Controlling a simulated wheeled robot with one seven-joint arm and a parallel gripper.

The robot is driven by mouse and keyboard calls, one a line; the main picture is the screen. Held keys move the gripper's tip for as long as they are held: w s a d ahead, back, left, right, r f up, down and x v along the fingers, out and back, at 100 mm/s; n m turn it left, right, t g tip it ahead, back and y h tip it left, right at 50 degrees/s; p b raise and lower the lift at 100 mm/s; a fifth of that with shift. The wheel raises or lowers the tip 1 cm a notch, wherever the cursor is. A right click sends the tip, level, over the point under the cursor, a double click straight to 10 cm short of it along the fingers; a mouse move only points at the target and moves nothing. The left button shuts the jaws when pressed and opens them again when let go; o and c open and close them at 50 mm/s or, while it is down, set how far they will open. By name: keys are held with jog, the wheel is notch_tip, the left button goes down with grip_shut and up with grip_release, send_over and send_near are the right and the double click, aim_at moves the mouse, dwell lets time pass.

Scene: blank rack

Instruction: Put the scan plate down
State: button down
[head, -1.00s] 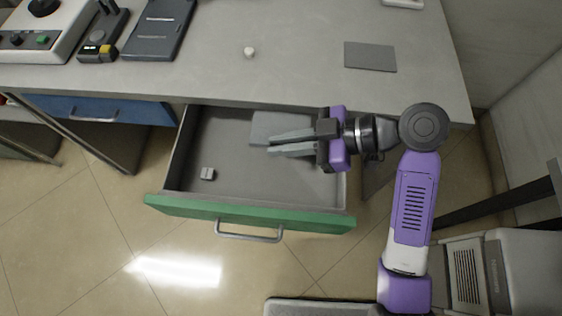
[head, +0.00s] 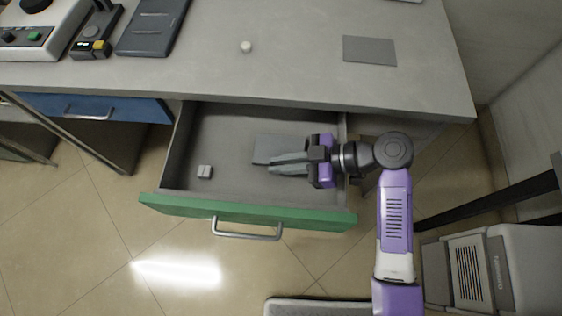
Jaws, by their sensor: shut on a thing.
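The scan plate, a thin flat grey plate (head: 275,144), shows in the head view inside the open drawer with the green front (head: 245,215). My gripper (head: 271,163) reaches in from the right, with its long grey fingers pointing left. It is shut on the plate, and the fingers and gripper body cover the plate's near and right parts. The plate is low over the drawer floor; I cannot tell whether it touches it.
A small pale block (head: 204,171) lies at the drawer's left. The bench top (head: 290,50) above carries a flat grey square (head: 369,51), a small white knob-like piece (head: 246,46), a dark tablet-like case (head: 153,27) and instruments. The drawer's middle left is clear.

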jog(key=shift+f, duration=0.1)
jog(key=shift+f+b, duration=0.35)
jog(key=shift+b, duration=0.1)
jog(key=shift+f, duration=0.15)
jog(key=c, duration=1.5)
grip_release()
jog(key=shift+r, duration=0.25)
jog(key=p+v, duration=0.1)
jog(key=v, duration=1.1)
jog(key=shift+r, duration=0.4)
jog(key=shift+r, duration=0.1)
